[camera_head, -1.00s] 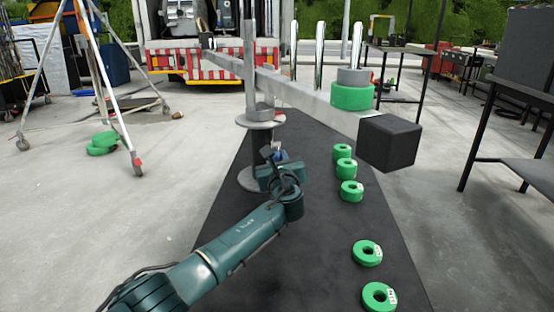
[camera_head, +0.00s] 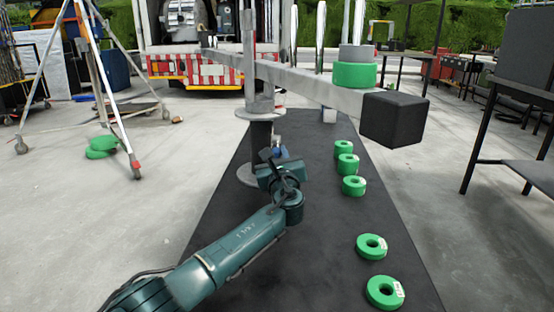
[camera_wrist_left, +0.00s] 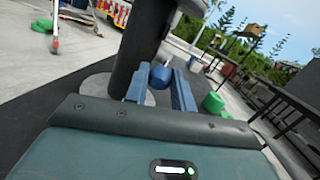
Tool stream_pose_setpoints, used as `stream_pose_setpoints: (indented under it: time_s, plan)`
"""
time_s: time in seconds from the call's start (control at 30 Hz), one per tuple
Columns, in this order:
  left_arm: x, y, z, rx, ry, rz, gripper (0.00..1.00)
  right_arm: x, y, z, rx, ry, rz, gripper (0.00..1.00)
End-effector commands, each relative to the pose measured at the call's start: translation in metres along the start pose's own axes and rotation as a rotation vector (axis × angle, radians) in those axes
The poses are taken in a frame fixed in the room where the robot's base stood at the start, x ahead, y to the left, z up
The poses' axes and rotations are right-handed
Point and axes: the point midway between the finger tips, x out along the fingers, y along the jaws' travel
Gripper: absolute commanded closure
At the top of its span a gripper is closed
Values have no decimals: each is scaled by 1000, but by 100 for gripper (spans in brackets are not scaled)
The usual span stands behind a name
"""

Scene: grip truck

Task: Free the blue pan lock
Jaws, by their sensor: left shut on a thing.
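The blue pan lock (camera_wrist_left: 161,76) is a small blue knob on the side of the dark upright column (camera_wrist_left: 139,45). In the left wrist view it sits between the two blue fingers of my left gripper (camera_wrist_left: 160,84), which is shut on it. In the head view my left gripper (camera_head: 276,155) reaches to the right side of the column (camera_head: 260,142), below a round grey disc. The lock (camera_head: 282,150) shows there only as a small blue patch, partly hidden by the gripper. My right gripper is not in view.
Several green rings lie on the dark mat (camera_head: 310,230). A tripod (camera_head: 100,85) stands left; a table (camera_head: 515,150) stands right.

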Motion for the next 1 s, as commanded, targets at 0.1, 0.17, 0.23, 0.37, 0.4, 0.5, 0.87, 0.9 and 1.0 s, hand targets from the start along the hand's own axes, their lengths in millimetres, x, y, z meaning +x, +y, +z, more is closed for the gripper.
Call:
stream_pose_setpoints:
  time_s: [0.1, 0.17, 0.23, 0.37, 0.4, 0.5, 0.87, 0.9, 1.0]
  plan:
    - [1, 0, 2, 0, -2, -1, 100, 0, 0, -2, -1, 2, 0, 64]
    - [1, 0, 2, 0, -2, 0, 72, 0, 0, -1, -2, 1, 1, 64]
    - [1, 0, 2, 0, -2, 0, 66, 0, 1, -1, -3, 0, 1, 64]
    - [1, 0, 1, 0, -1, 0, 55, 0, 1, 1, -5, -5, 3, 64]
    - [0, 0, 1, 0, 0, 0, 55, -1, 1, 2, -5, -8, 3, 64]
    - [0, 0, 1, 0, 0, 0, 55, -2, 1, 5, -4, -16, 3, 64]
    - [-20, -1, 2, 0, 2, -2, 55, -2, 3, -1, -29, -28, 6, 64]
    - [-26, 0, 3, 0, 2, -1, 55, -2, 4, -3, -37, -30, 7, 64]
    - [-46, -1, 3, -1, 3, -2, 55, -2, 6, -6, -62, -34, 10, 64]
